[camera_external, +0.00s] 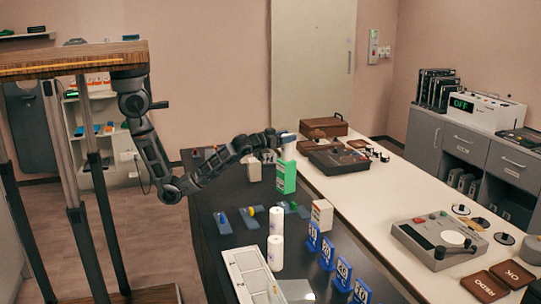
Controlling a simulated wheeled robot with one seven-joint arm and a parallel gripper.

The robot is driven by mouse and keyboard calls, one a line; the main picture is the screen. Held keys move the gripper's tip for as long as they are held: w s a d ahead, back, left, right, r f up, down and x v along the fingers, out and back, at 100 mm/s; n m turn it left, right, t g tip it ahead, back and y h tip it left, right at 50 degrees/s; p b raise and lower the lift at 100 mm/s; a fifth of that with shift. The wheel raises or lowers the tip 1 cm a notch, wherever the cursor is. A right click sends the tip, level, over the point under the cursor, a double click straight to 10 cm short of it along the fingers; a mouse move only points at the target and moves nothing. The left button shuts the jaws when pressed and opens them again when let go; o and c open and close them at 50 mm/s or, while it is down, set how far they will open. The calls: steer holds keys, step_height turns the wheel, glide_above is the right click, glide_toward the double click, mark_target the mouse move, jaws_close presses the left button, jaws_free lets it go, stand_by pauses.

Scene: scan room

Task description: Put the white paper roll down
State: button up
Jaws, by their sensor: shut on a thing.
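My gripper (279,141) is at the end of my outstretched arm, over the far part of the dark table. It is shut on a small white object (289,152), which looks like a white paper roll. The fingers hide part of it. A green box (286,178) stands just below; I cannot tell whether the held roll touches it. Two more white rolls, one (276,221) behind the other (275,254), stand upright on the dark table (224,258) nearer the camera.
Blue numbered stands (328,254) line the table's right side beside a white box (322,215). Blue pieces (223,223) lie at left, a pale tray (250,275) in front. Bare dark surface shows between items.

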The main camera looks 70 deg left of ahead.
steer(key=shift+f, duration=0.15)
steer(key=o, duration=1.4)
steer(key=shift+r, duration=0.25)
steer(key=s, duration=0.4)
steer(key=s+d+b, duration=0.1)
steer(key=s, duration=0.3)
steer(key=s+d, duration=0.1)
steer(key=s, duration=0.3)
steer(key=shift+d, duration=0.15)
steer(key=shift+f, duration=0.1)
